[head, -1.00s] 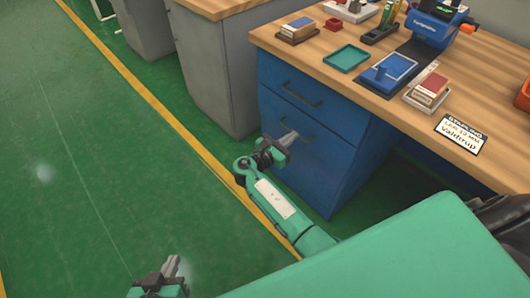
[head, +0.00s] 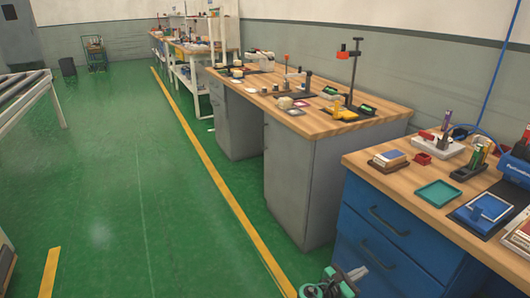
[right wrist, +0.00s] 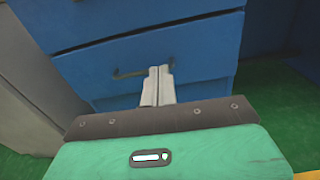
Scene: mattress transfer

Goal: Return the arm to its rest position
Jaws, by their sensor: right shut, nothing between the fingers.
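My right gripper (head: 358,272) shows at the bottom edge of the head view, in front of the blue drawer cabinet (head: 385,245). In the right wrist view its two grey fingers (right wrist: 158,82) are together, with nothing between them. They point at the blue drawer fronts, and a dark drawer handle (right wrist: 130,73) shows just left of the fingertips. I cannot tell the exact gap to the drawer. Most of my right arm is below the head view. My left gripper is not in view.
A wooden bench top (head: 440,220) above the blue cabinet holds a teal tray (head: 438,193) and several small items. A second bench (head: 335,124) on grey cabinets stands behind. Green floor (head: 110,190) lies open to the left, beyond a yellow line (head: 215,170).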

